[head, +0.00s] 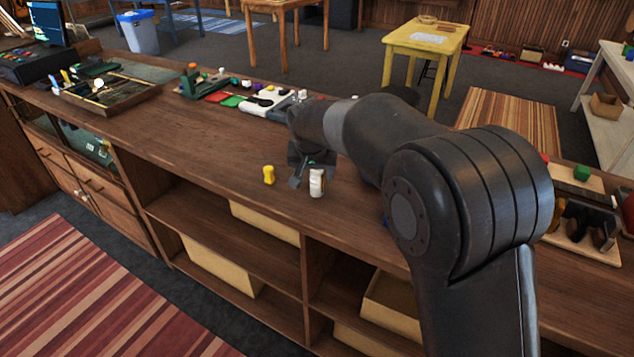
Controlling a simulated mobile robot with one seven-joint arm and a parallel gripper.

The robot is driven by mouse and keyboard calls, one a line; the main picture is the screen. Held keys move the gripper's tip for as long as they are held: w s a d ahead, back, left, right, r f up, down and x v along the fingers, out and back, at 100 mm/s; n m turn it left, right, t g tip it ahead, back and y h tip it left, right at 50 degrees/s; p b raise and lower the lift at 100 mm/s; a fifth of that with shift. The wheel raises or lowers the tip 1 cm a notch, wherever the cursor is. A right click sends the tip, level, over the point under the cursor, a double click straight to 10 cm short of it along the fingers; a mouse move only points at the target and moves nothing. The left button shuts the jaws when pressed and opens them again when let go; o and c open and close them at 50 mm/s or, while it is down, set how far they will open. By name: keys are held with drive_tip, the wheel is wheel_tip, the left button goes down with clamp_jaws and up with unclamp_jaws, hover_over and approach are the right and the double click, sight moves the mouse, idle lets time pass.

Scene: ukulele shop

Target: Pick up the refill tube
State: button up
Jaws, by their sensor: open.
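A small white upright cylinder (316,183) stands near the front edge of the wooden counter (215,165). A small yellow piece with a narrower waist (269,175) stands to its left. I cannot tell for certain which of the two is the refill tube. My gripper (304,176) is open and points down over the counter, right beside the white cylinder and to the right of the yellow piece. A finger shows between the two pieces; the other finger is not clear. I cannot tell whether the gripper touches the white cylinder.
A wooden tray with tools (105,92) is at the left. Another tray (575,225) is at the right. The counter left of the yellow piece is clear. Boxes (222,268) sit on shelves below.

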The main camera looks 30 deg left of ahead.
sight(317, 181)
drive_tip(key=x, duration=0.4)
drive_tip(key=shift+d+f, duration=0.3)
drive_tip(key=shift+c, duration=0.6)
drive_tip(key=c, duration=0.9)
drive_tip(key=shift+c, duration=0.2)
drive_tip(key=shift+r, duration=0.2)
